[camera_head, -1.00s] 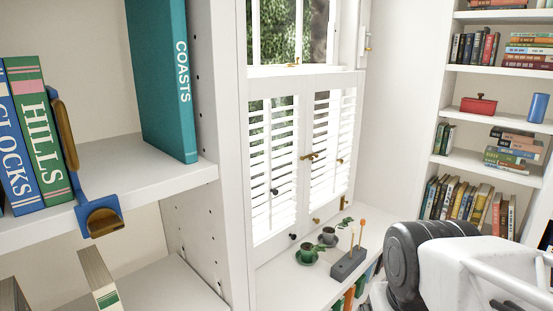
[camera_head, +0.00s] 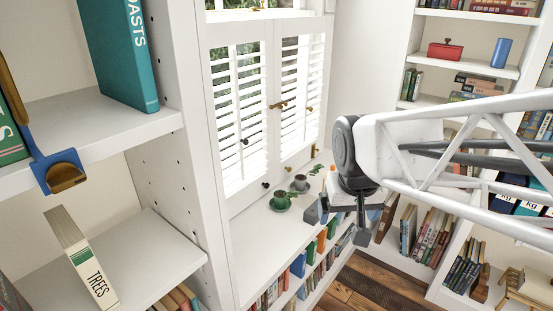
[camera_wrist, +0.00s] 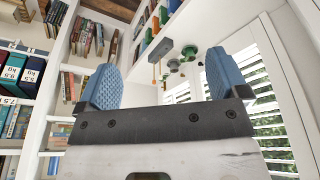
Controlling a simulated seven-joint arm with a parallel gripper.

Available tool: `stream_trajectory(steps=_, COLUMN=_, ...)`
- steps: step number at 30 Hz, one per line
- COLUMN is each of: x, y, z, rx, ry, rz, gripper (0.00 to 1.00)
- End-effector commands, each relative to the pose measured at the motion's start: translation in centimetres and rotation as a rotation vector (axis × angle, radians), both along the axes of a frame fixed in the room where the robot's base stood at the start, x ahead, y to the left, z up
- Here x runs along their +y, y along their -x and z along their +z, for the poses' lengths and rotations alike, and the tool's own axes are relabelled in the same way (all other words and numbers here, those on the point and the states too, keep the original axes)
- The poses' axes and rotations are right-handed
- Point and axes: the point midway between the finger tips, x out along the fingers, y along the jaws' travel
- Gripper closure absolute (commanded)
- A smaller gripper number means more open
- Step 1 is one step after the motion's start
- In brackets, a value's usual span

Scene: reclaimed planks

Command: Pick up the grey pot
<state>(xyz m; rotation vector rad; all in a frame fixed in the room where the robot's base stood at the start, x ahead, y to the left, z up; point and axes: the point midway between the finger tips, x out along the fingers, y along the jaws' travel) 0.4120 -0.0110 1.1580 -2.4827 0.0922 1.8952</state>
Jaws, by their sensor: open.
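The grey pot (camera_head: 300,182) is a small cup-like vessel on the white ledge below the shuttered window. A green pot (camera_head: 280,200) stands in front of it to the left, close by.
The shutters (camera_head: 238,118) rise behind the ledge. A white shelf unit (camera_head: 168,180) stands at the left of the ledge. Books fill shelves below the ledge and at the right.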

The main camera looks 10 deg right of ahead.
Motion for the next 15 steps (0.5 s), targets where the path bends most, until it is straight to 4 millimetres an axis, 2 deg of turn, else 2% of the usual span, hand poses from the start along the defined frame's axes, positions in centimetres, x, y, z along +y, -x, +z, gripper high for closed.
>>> stream_trajectory(steps=1, x=-0.1, y=-1.4, z=0.1, rx=-0.002, ry=0.002, rz=-0.004, gripper=0.07)
stream_trajectory(steps=15, x=-1.0, y=-13.7, z=-0.1, rx=-0.046, ry=0.019, rz=-0.040, gripper=0.07)
